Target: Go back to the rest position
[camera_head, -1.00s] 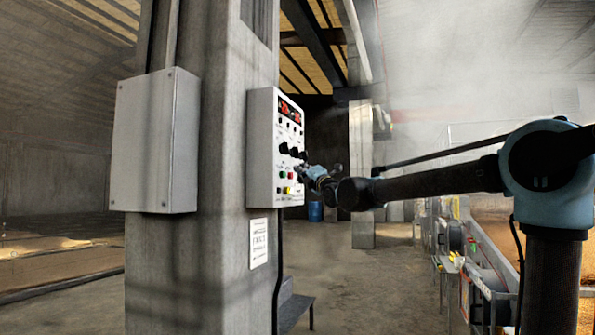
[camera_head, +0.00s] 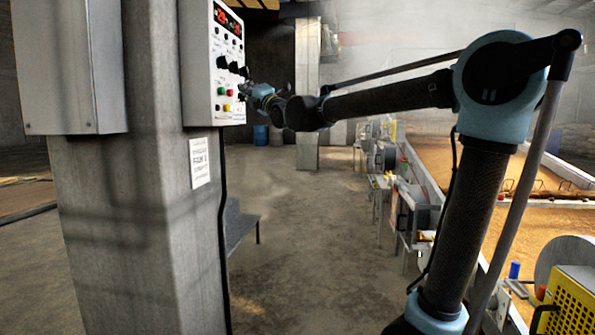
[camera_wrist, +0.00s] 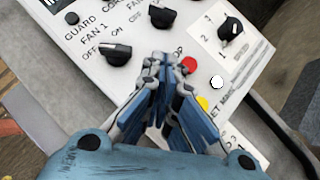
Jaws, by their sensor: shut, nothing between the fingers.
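My gripper (camera_head: 247,93) is in front of the white control panel (camera_head: 213,60) on the concrete pillar. My arm stretches out to the left toward it in the head view. In the wrist view my gripper (camera_wrist: 163,65) has its fingers together and empty, pointing at the panel face. The fingertips overlap the area just left of a red button (camera_wrist: 189,65). I cannot tell whether they touch the panel. A black FAN 1 knob (camera_wrist: 117,53) is left of the fingers. A white button (camera_wrist: 216,82) and a partly hidden yellow button (camera_wrist: 202,103) are to the right.
A grey box (camera_head: 70,65) and the concrete pillar (camera_head: 150,240) stand at left. A grey step (camera_head: 236,232) is beside the pillar. Machinery (camera_head: 412,205) and grain beds (camera_head: 520,227) lie at right. The concrete floor (camera_head: 310,230) between is clear.

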